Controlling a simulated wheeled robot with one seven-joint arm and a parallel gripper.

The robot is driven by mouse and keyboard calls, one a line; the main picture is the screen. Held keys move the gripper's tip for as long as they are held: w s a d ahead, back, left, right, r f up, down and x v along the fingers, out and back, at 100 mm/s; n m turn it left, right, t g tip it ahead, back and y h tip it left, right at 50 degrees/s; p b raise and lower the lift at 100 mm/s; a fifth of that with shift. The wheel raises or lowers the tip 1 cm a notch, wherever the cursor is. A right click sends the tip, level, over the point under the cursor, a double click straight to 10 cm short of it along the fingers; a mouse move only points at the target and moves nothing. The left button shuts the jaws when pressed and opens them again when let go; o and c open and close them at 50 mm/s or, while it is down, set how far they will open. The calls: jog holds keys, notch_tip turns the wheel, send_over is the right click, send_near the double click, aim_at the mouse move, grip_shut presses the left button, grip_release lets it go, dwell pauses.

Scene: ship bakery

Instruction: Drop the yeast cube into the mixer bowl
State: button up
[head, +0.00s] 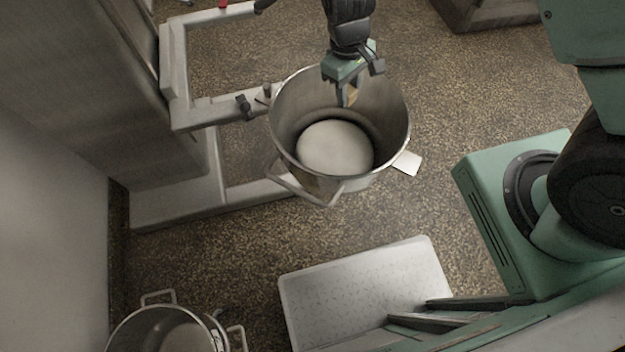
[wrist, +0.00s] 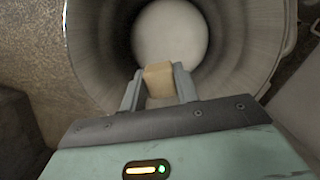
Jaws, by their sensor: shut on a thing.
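The mixer bowl (head: 285,100) is a large steel bowl with a handle, held on the grey mixer frame. A pale round mass (head: 335,147) lies at its bottom; the bowl's inner wall also fills much of the wrist view (wrist: 230,60). My gripper (head: 348,98) is over the bowl, toward its far side, with its fingers pointing down into the opening. In the wrist view my gripper (wrist: 159,90) is shut on the yeast cube (wrist: 158,74), a small tan block between the fingertips. In the head view the cube is mostly hidden by the fingers.
The mixer frame (head: 192,115) stands left of the bowl, with a support arm reaching to it. A white tag or plate (head: 407,162) sticks out at the bowl's right. A pale flat-topped platform (head: 350,280) and a steel pot (head: 130,335) are nearer. Speckled floor lies open behind.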

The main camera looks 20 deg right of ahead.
notch_tip(320, 180, down, 4)
jog(key=b, duration=0.3)
jog(key=o, duration=1.1)
jog(key=shift+c, duration=0.2)
notch_tip(320, 180, up, 17)
jog(key=w+a+p, duration=0.1)
jog(key=w+p, duration=0.1)
jog(key=shift+r, duration=0.15)
jog(key=shift+w+a, duration=0.1)
